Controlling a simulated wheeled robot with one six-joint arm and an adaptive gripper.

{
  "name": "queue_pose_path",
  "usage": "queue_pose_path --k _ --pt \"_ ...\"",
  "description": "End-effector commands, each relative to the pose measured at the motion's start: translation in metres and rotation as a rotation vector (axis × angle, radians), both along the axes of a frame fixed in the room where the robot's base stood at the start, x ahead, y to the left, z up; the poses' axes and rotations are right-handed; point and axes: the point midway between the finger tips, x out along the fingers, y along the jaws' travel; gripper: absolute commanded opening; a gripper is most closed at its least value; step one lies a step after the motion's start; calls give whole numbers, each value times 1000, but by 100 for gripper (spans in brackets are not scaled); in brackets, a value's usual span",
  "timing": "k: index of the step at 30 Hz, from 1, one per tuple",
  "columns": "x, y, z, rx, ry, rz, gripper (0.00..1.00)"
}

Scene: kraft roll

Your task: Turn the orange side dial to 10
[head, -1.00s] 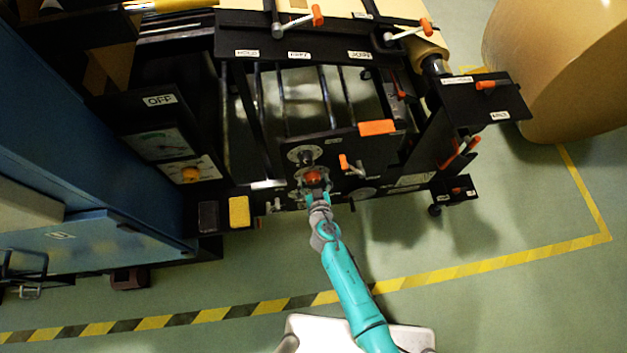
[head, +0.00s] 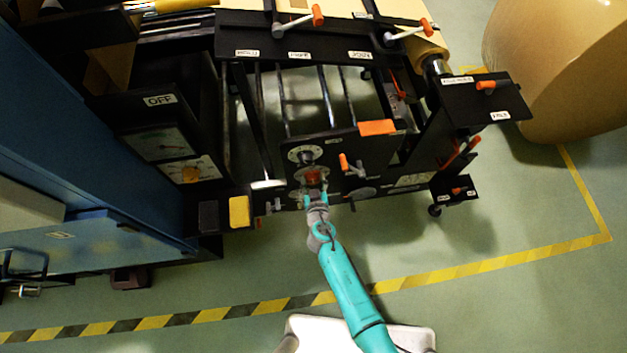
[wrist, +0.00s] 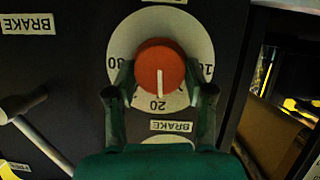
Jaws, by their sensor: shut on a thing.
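The orange dial (wrist: 160,66) sits on a round white scale plate (wrist: 150,22) in the wrist view. Its white pointer line points straight down at the number 20. A number that looks like 30 shows at the plate's left and a partly cut 10 at its right. My gripper (wrist: 159,84) has one finger on each side of the dial and is shut on it. In the head view the dial (head: 313,175) is on the machine's dark front panel, with my gripper (head: 315,194) reaching it from below; the fingers partly hide it there.
A BRAKE label (wrist: 171,126) is below the dial. A grey lever (wrist: 40,138) stands left of my gripper in the wrist view. Another round dial (head: 305,154) and an orange-handled lever (head: 346,163) are close by on the panel. The floor in front is clear.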

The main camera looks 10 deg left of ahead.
Motion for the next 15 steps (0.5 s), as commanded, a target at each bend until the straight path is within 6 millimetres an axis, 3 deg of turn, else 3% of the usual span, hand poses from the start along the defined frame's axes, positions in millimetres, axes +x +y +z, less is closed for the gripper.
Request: queue_pose_path --k 15 --pt "-2 5 -2 -436 -124 2 18"
